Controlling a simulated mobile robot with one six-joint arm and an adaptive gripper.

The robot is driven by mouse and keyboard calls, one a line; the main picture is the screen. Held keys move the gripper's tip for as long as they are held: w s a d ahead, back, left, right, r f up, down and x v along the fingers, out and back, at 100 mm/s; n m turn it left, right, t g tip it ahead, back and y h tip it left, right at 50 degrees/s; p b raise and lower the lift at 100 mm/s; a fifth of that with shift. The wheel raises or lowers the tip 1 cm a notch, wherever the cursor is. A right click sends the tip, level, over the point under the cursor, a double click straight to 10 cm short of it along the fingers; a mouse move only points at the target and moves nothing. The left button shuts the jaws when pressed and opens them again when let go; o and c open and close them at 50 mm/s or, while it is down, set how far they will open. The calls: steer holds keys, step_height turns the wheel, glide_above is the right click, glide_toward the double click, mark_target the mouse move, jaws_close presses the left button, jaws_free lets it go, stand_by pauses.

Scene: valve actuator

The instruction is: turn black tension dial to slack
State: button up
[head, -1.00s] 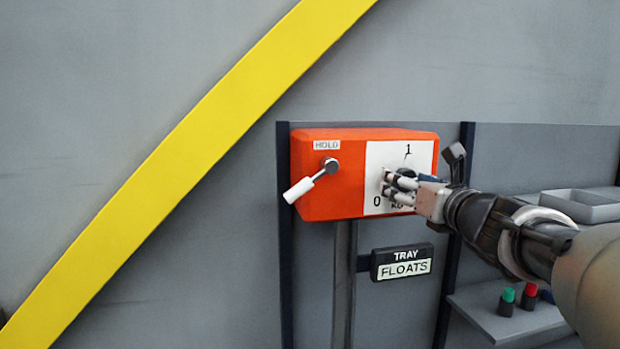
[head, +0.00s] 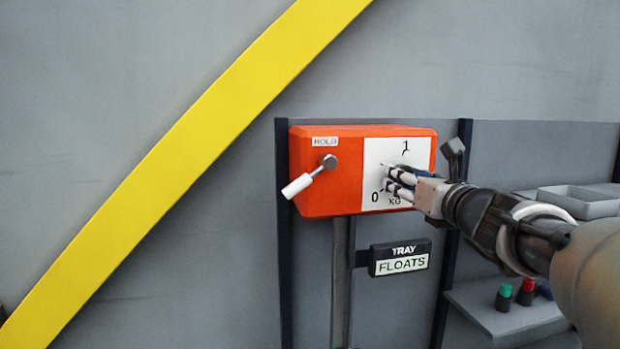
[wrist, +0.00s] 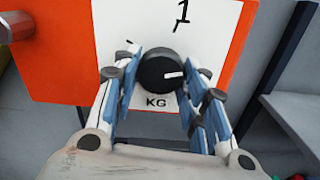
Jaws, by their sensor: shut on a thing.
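The black tension dial (wrist: 160,72) is a round knob with a white mark that points to the right in the wrist view. It sits on a white scale plate (head: 374,152) marked 0, 1 and KG, on the right part of an orange box. My gripper (head: 391,181) is at the plate, with its fingers on either side of the dial, shut on it. In the head view the fingers hide the dial. No label reading "slack" can be made out.
The orange box (head: 340,180) carries a white-handled lever (head: 300,184) under a HOLD label on its left. A TRAY FLOATS sign (head: 400,258) hangs below. Grey bins (head: 580,200) and a shelf with green and red items (head: 505,310) are at the right.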

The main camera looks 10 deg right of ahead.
steer(key=shift+n+b, duration=0.3)
steer(key=m+b, duration=0.8)
steer(key=m, duration=0.2)
steer(key=m+b, duration=0.7)
steer(key=m, duration=0.4)
steer(key=m+b, duration=0.8)
steer(key=m, duration=0.3)
steer(key=shift+r+b, duration=0.3)
stand_by(0.5)
steer(key=shift+n, duration=0.3)
steer(key=o, duration=1.1)
steer(key=shift+r, duration=0.15)
steer(key=shift+c, duration=0.2)
